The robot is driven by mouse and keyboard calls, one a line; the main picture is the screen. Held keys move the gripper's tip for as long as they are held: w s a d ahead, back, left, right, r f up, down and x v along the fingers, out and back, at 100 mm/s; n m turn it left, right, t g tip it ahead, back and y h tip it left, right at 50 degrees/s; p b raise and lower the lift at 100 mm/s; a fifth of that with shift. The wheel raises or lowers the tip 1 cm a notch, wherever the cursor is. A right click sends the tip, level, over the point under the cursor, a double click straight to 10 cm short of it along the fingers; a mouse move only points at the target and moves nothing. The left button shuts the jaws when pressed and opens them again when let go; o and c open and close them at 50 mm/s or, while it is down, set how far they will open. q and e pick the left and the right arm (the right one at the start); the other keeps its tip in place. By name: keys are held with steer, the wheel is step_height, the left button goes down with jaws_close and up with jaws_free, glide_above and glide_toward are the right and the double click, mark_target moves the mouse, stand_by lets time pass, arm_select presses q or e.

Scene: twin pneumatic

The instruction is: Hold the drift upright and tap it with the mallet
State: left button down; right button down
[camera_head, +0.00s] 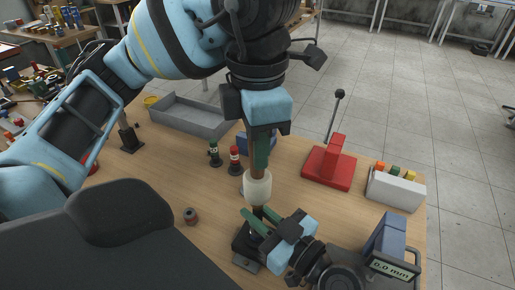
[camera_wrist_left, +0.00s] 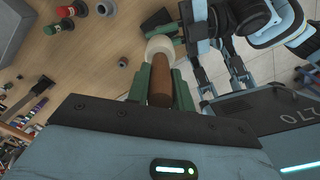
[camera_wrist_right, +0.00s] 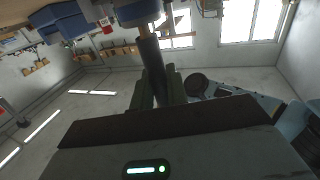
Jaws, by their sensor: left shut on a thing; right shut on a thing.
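The mallet has a pale cylindrical head (camera_head: 257,188) and a brown handle (camera_wrist_left: 160,80). My left gripper (camera_head: 262,158) is shut on the handle, with the head beyond its fingertips. My right gripper (camera_head: 256,222) is lower and shut on the drift, a dark rod (camera_wrist_right: 152,65). In the head view only a short bit of the drift shows, just under the mallet head. It looks roughly upright over a black block (camera_head: 247,246).
A red press (camera_head: 327,168) with a lever and a light rack (camera_head: 397,190) with coloured tops stand at right. A grey tray (camera_head: 190,118) is behind. Green (camera_head: 214,155) and red (camera_head: 235,160) bottles and a small cylinder (camera_head: 190,216) stand left of the mallet. A gauge reads 0.0 mm (camera_head: 390,268).

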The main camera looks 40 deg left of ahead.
arm_select(q)
steer(key=shift+r, duration=0.6)
steer(key=shift+r, duration=2)
arm_select(e)
steer(key=c, duration=1.3)
jaws_free()
steer(key=d, duration=0.7)
steer(key=shift+s+d, duration=0.25)
steer(key=shift+s, duration=0.05)
